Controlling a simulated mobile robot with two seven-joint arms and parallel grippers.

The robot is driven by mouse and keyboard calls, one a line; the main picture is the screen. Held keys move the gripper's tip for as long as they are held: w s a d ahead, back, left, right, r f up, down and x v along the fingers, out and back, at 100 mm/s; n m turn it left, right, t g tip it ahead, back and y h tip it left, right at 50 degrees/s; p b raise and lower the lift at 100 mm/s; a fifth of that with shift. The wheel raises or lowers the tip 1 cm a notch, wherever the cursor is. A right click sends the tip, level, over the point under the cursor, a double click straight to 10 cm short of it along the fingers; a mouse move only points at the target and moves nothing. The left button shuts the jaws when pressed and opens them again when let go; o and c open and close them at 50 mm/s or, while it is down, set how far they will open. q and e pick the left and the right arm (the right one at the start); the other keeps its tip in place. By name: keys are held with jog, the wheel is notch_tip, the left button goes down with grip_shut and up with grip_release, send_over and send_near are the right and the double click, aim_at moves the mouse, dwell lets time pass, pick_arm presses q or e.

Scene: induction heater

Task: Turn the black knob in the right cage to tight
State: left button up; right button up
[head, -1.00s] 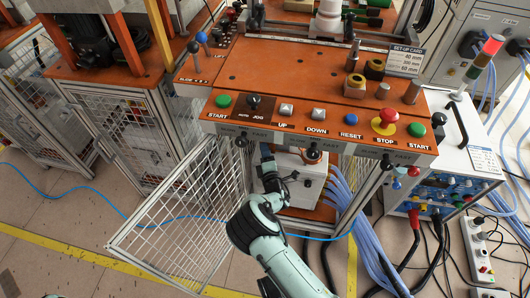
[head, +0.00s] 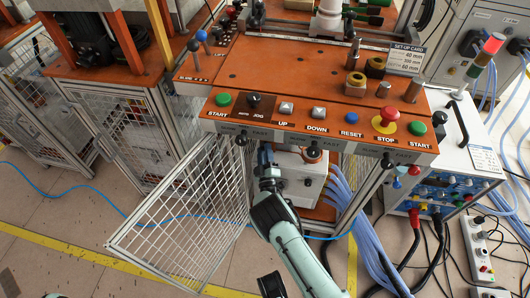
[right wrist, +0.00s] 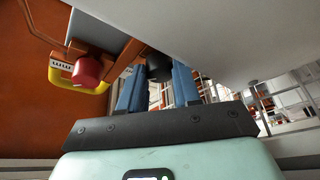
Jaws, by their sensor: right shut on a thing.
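The right cage stands under the orange control panel (head: 320,118), with its white mesh door (head: 185,215) swung open to the left. My right gripper (head: 266,155) is just under the panel's front edge, beside a white box (head: 303,178) in the cage. In the right wrist view, its two blue fingers (right wrist: 158,82) stand on either side of a black knob (right wrist: 159,67) and are shut on it. In the head view this knob is hidden behind my gripper. The knob's tightness cannot be read.
Small black knobs (head: 313,151) sit along the panel's lower front edge. Blue hoses (head: 345,195) run down right of the white box. A red part (right wrist: 91,70) with a yellow piece shows left in the wrist view. Floor before the door is clear.

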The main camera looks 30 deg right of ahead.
jog(key=shift+a+m, duration=0.1)
jog(key=shift+m, duration=0.5)
jog(key=o, duration=1.1)
jog(key=shift+c, duration=0.2)
